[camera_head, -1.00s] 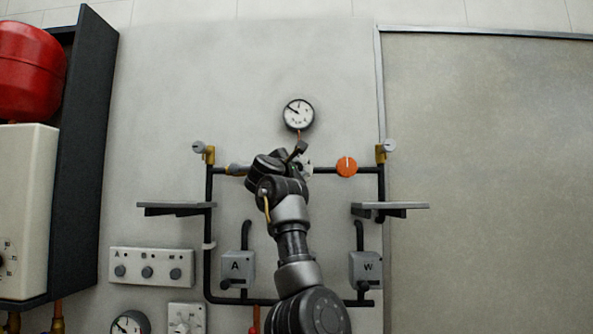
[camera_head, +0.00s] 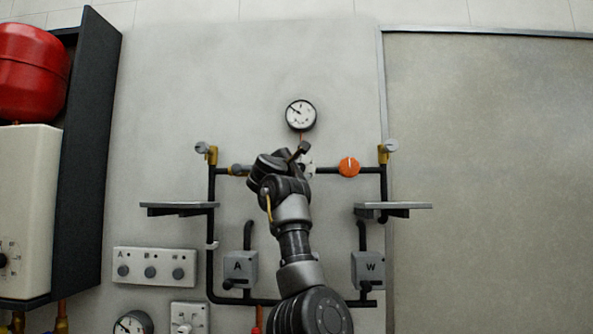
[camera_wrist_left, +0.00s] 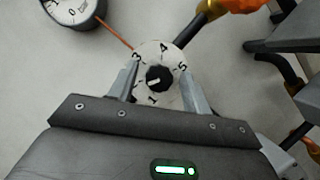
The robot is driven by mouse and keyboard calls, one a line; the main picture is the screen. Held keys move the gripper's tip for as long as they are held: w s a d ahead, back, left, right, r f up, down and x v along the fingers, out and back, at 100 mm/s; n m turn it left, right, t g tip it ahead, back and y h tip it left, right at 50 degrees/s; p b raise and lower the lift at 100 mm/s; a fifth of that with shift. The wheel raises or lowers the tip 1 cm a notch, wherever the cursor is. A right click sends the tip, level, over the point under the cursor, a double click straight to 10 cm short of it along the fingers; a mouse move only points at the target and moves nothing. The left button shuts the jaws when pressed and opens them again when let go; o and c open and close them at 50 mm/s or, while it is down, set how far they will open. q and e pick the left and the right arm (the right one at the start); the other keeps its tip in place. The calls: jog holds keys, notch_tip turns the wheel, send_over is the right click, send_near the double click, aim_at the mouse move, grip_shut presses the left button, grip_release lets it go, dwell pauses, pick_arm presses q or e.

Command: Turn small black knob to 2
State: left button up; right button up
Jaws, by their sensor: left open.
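The small black knob (camera_wrist_left: 158,78) sits at the centre of a white round dial (camera_wrist_left: 155,52) in the left wrist view. The numbers 1, 3, 4 and 5 show on the dial; the 2 is not visible. A pale mark shows on the knob; I cannot tell exactly which number it points at. My left gripper (camera_wrist_left: 159,82) is open, with one finger on each side of the dial and a gap to the knob. In the head view my left gripper (camera_head: 300,152) covers the knob, and only a pale bit of dial (camera_head: 309,169) shows. My right gripper is not in view.
An orange knob (camera_head: 349,167) is on the same pipe to the right. A gauge (camera_head: 300,115) hangs above. Shelves (camera_head: 180,207) (camera_head: 393,208) jut out on both sides. Valve boxes A (camera_head: 240,268) and W (camera_head: 368,269) sit below.

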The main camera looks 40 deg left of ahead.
pick_arm(q)
jog(key=b+v, duration=0.6)
jog(key=v, duration=0.4)
jog(key=shift+s+d, duration=0.15)
jog(key=shift+s, duration=0.15)
jog(key=shift+f, duration=0.1)
